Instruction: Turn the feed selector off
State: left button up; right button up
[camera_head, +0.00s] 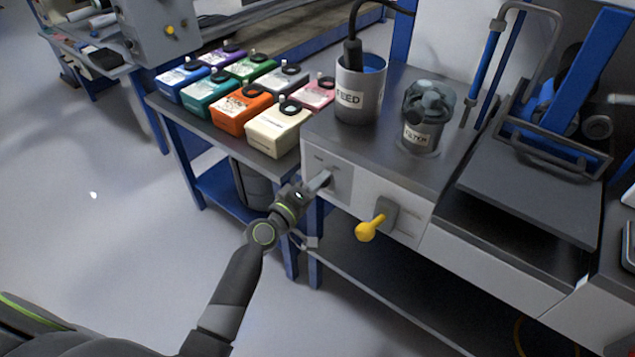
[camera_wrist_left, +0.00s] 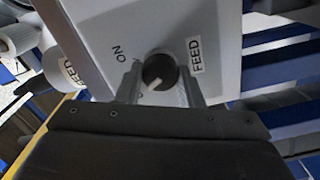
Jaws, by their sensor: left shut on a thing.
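The feed selector is a round dark knob (camera_wrist_left: 157,66) with a white pointer mark, on a light panel in the left wrist view. A FEED label (camera_wrist_left: 195,55) is beside it on the right, and the word ON is printed to its upper left. The white mark lies on the knob's lower part, away from the word ON. My left gripper (camera_head: 322,181) is at the left part of the machine's front panel (camera_head: 345,190) in the head view, its fingers shut on the knob from both sides. There the gripper hides the knob. My right gripper is not in view.
A yellow-ended lever (camera_head: 368,230) sticks out of the same panel, right of my left gripper. A FEED container (camera_head: 360,95) and a FILTER jar (camera_head: 422,125) stand on top of the machine. Several coloured boxes, one orange (camera_head: 240,108), sit on the bench to the left.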

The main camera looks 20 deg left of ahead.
pick_arm(q)
jog(key=shift+f, duration=0.1)
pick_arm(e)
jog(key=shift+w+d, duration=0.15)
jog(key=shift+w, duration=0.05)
pick_arm(q)
jog(key=o, duration=1)
jog(key=shift+c, duration=0.2)
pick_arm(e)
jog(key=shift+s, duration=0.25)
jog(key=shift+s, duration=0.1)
pick_arm(q)
jog(key=b+v, duration=0.2)
jog(key=v, duration=1.5)
jog(key=shift+s, duration=0.2)
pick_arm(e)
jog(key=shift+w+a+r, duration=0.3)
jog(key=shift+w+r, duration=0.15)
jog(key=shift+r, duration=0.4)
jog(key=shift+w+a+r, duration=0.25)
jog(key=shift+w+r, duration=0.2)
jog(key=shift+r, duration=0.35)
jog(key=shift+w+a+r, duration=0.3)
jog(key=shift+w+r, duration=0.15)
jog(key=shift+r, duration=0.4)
